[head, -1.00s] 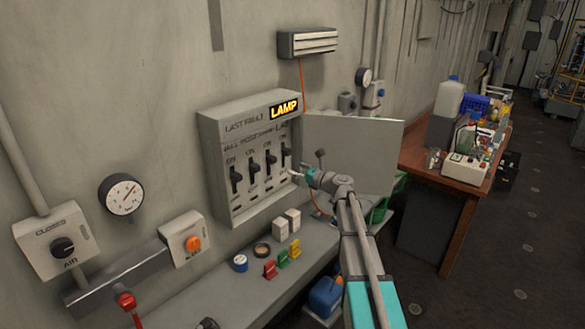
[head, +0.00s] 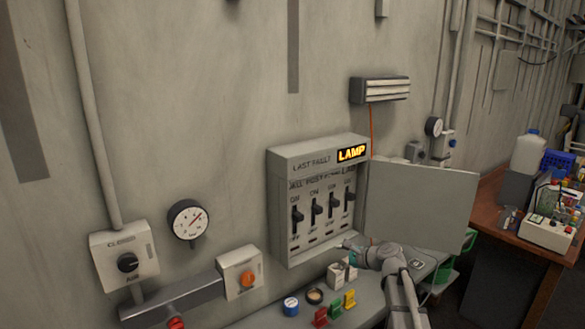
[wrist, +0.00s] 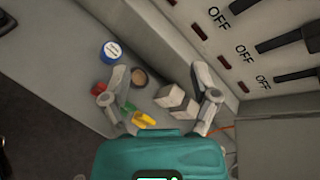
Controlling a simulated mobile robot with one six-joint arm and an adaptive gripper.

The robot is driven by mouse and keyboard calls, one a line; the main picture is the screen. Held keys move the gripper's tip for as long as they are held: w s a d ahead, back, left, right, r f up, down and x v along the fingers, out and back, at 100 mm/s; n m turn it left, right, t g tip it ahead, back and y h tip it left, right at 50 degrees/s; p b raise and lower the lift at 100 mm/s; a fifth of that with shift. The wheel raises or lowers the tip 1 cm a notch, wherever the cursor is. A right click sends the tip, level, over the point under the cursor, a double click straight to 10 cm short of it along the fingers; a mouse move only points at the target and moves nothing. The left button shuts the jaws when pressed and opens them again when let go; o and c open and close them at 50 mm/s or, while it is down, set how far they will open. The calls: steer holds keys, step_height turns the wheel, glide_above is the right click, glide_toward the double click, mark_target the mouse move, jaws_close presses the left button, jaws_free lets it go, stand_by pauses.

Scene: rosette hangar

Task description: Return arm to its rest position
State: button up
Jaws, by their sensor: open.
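My gripper (wrist: 158,105) is open, its two fingers spread apart with nothing between them that it holds. In the head view my gripper (head: 347,246) is at the lower right corner of the breaker panel (head: 279,205), just above the shelf, and its fingers are small there. My arm reaches up to it from the bottom of the picture. The wrist view looks down on the shelf, with the panel switches (wrist: 290,42) at the upper right.
An orange button box (head: 240,272) and a gauge (head: 188,219) are left. A cluttered brown table (head: 488,219) stands right.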

steer(key=s+f+n+g+h+b, duration=0.1)
steer(key=s+f+n+g+h, duration=0.2)
steer(key=s+f+n, duration=0.2)
steer(key=s+d+f+n+g+h+b, duration=0.1)
steer(key=s+f+n, duration=0.4)
steer(key=s, duration=0.7)
steer(key=s+f+n+g+h+b, duration=0.2)
steer(key=s+f+n+g+h, duration=0.2)
steer(key=s+f+n+h, duration=0.2)
steer(key=s+n, duration=0.2)
steer(key=s, duration=0.1)
steer(key=shift+s+d+g, duration=0.15)
steer(key=shift+d+g, duration=0.15)
steer(key=shift+d, duration=0.1)
